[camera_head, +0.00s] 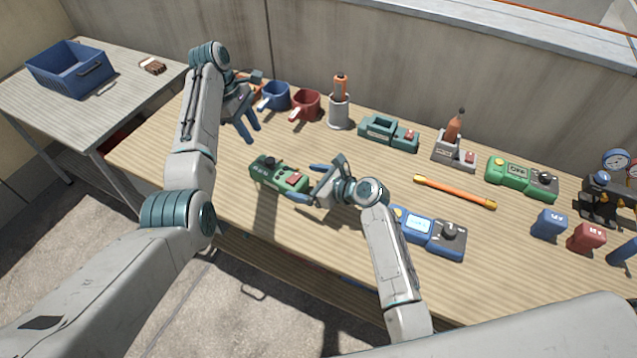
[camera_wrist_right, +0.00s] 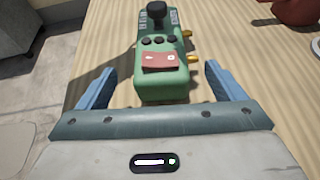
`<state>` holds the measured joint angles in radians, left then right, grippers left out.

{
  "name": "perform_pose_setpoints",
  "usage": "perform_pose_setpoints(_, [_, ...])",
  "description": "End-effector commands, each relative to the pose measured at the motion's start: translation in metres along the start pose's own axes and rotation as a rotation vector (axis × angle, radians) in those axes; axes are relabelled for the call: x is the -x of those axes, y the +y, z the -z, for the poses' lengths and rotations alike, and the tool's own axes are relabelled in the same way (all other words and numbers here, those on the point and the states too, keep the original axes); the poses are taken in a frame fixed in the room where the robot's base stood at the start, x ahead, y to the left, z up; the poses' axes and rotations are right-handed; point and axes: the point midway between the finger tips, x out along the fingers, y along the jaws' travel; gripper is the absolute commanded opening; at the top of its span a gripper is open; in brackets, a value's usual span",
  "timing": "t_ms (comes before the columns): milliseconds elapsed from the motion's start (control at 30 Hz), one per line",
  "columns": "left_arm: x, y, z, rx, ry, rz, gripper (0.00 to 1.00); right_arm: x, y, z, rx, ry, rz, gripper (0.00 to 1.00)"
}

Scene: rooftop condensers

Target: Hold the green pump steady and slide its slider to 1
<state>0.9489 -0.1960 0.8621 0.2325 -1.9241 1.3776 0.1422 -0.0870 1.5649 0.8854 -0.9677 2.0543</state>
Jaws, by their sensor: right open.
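The green pump (camera_head: 280,175) lies on the wooden table in front of me. It also shows in the right wrist view (camera_wrist_right: 160,85), with a black knob at its far end, small dark buttons and a red part nearest me. My right gripper (camera_head: 310,182) is open at the pump's right end. In the right wrist view its blue fingers (camera_wrist_right: 162,90) stand on either side of that end, with gaps on both sides. My left gripper (camera_head: 248,126) is empty above the table behind the pump, its fingers slightly apart. I cannot read the slider's marks.
A blue mug (camera_head: 275,96), a red mug (camera_head: 305,105) and a grey holder (camera_head: 340,112) stand behind. A blue device (camera_head: 435,235), an orange bar (camera_head: 455,192) and another green device (camera_head: 520,178) lie to the right. A blue crate (camera_head: 70,68) is on the side table.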

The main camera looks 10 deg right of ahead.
Motion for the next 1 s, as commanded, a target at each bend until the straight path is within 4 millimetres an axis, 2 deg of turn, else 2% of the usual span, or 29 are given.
perform_pose_setpoints(100, [0.000, 0.000, 0.000, 0.000, 0.000, 0.000, 0.36, -0.024, 0.000, -0.001, -0.002, -0.001, -0.001, 0.89])
perform_pose_setpoints(333, [0.000, 0.000, 0.000, 0.000, 0.000, 0.000, 0.36, -0.054, 0.000, -0.001, -0.001, -0.001, 0.001, 0.89])
perform_pose_setpoints(500, [0.000, 0.000, 0.000, 0.000, 0.000, 0.000, 0.36, -0.063, 0.000, 0.001, 0.000, 0.001, 0.001, 0.89])
perform_pose_setpoints(767, [0.000, 0.000, 0.000, 0.000, 0.000, 0.000, 0.36, -0.064, 0.000, 0.001, 0.000, 0.001, 0.002, 0.89])
perform_pose_setpoints(1000, [0.000, 0.000, 0.000, 0.000, 0.000, 0.000, 0.36, -0.064, 0.000, 0.001, 0.000, 0.001, 0.002, 0.44])
